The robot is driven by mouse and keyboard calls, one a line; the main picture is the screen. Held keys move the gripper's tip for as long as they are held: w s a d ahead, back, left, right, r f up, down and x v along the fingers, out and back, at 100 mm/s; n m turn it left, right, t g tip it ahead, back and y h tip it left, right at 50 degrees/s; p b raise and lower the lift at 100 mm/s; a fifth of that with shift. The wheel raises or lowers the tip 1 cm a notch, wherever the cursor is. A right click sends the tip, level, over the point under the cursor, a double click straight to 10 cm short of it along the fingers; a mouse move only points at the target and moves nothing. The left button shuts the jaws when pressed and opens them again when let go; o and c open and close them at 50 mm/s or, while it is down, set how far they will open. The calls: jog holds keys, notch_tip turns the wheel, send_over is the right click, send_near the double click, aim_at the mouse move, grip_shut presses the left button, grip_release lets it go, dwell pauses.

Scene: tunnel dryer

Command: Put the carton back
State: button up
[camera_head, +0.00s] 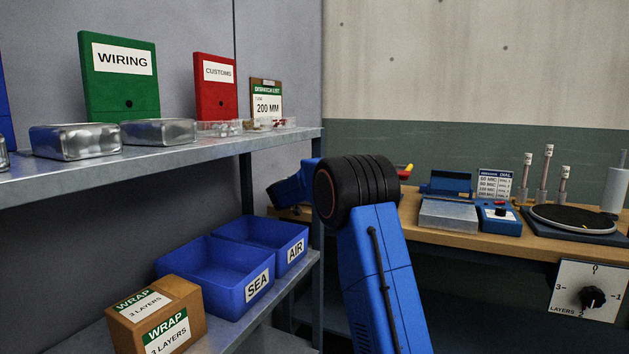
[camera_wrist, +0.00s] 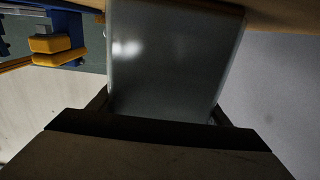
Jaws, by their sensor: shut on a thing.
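A brown cardboard carton (camera_head: 156,316) with green and white WRAP, 3 LAYERS labels stands on the lower shelf at the lower left in the head view. My gripper (camera_wrist: 163,112) shows in the wrist view, shut on a grey, glossy, flat-sided thing (camera_wrist: 175,60). Only one broad face of the held thing shows, with no label on it, so I cannot tell what it is. In the head view my arm hides the gripper and the held thing.
Blue bins marked SEA (camera_head: 215,279) and AIR (camera_head: 262,240) stand behind the carton. The upper shelf (camera_head: 180,167) holds tins, clear trays, binders and a clipboard. A wooden bench (camera_head: 470,240) at the right bears a blue device, a black turntable (camera_head: 572,218) and several posts.

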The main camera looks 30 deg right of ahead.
jog(key=shift+r, duration=0.1)
jog(key=o, duration=1.9)
jog(key=shift+v, duration=3.8)
